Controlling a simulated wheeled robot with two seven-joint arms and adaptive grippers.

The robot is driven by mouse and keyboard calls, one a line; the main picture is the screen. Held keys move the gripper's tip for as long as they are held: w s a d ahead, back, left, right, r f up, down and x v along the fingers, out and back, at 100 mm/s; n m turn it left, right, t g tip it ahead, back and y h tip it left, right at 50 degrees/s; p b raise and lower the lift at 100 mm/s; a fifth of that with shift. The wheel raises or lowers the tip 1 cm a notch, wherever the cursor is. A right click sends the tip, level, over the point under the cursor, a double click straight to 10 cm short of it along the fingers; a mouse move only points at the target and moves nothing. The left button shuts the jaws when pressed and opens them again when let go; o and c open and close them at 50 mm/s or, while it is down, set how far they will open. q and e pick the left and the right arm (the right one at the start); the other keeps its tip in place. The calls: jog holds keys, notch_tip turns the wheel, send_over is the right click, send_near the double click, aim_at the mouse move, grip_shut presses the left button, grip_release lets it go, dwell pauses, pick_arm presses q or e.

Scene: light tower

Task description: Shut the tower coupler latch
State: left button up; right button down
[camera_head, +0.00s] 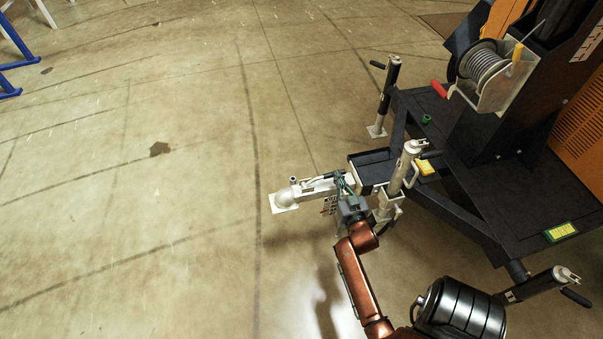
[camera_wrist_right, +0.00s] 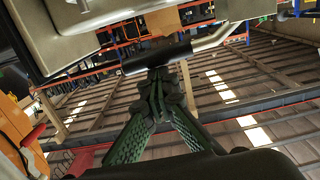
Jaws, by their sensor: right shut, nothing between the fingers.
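The tower coupler (camera_head: 315,188) is a pale metal piece at the front of the trailer tongue, with a rounded nose on the left. My right gripper (camera_head: 346,184) is at the coupler's rear part, its arm coming up from below. In the wrist view its green fingers (camera_wrist_right: 160,82) are shut and empty. Their tips are right at a black-gripped lever (camera_wrist_right: 155,58) with a bare metal rod, beside a pale metal body (camera_wrist_right: 95,30); I cannot tell whether they touch it. The latch's position is hard to make out in the head view. My left gripper is not in view.
A tongue jack (camera_head: 405,168) stands just right of my right gripper. The dark trailer frame (camera_head: 455,212) holds a cable winch (camera_head: 490,75). Another jack (camera_head: 388,95) stands behind. The floor left of the coupler is clear.

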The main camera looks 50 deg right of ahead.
jog(key=shift+s+f, duration=0.1)
jog(key=shift+f, duration=0.05)
notch_tip(320, 180, up, 10)
dwell(0.4)
dwell(0.4)
